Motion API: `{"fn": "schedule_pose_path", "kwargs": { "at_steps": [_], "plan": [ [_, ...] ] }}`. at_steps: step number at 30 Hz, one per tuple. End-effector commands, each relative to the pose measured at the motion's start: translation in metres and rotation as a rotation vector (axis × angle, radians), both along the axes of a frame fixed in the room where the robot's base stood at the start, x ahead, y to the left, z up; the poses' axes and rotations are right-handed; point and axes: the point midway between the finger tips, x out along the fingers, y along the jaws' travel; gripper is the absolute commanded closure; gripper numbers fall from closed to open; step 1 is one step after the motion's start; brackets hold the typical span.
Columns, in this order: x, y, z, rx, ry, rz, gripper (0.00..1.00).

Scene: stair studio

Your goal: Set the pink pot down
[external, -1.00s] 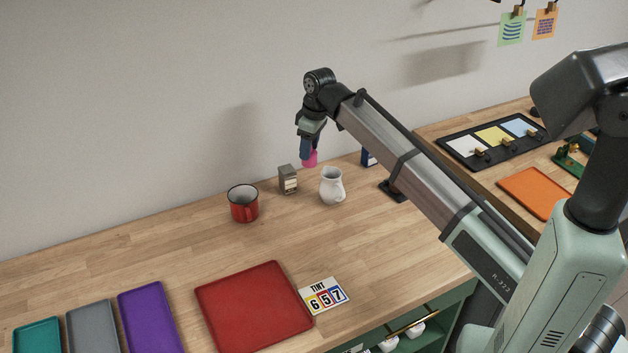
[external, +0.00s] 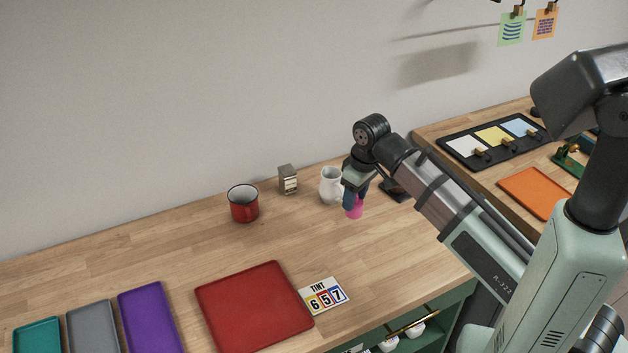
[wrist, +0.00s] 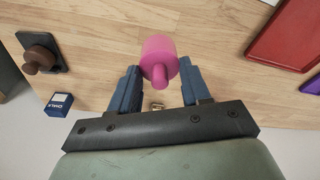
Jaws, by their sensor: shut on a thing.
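The pink pot (external: 354,210) is held at the fingertips of my gripper (external: 354,198), which points down over the right part of the wooden counter. In the wrist view the pink pot (wrist: 160,57) sits between the two blue fingers of my gripper (wrist: 157,85), with a small knob towards the camera. My gripper is shut on it. In the external view the fingers hide its upper part. Whether its base touches the counter I cannot tell.
A white jug (external: 330,185) stands just left of my gripper. A red mug (external: 243,204) and a small grey box (external: 288,180) stand further left. A red tray (external: 252,310) and a TINT card (external: 323,296) lie nearer the front. Bare counter lies between.

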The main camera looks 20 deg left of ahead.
Motion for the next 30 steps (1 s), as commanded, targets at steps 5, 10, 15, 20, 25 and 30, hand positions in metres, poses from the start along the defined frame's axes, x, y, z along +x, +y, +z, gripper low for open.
{"fn": "schedule_pose_path", "kwargs": {
  "at_steps": [5, 10, 15, 20, 25, 30],
  "plan": [
    [0.0, 0.0, -0.006, 0.0, 0.0, -0.029, 0.88],
    [-0.001, -0.001, -0.026, -0.002, 0.001, -0.03, 0.88],
    [-0.001, -0.001, -0.051, -0.001, 0.001, -0.03, 0.88],
    [0.0, 0.0, -0.063, 0.0, 0.0, -0.029, 0.88],
    [0.0, 0.0, -0.072, 0.0, 0.0, -0.029, 0.88],
    [0.0, -0.001, -0.091, -0.001, 0.001, -0.029, 0.88]
  ]
}}
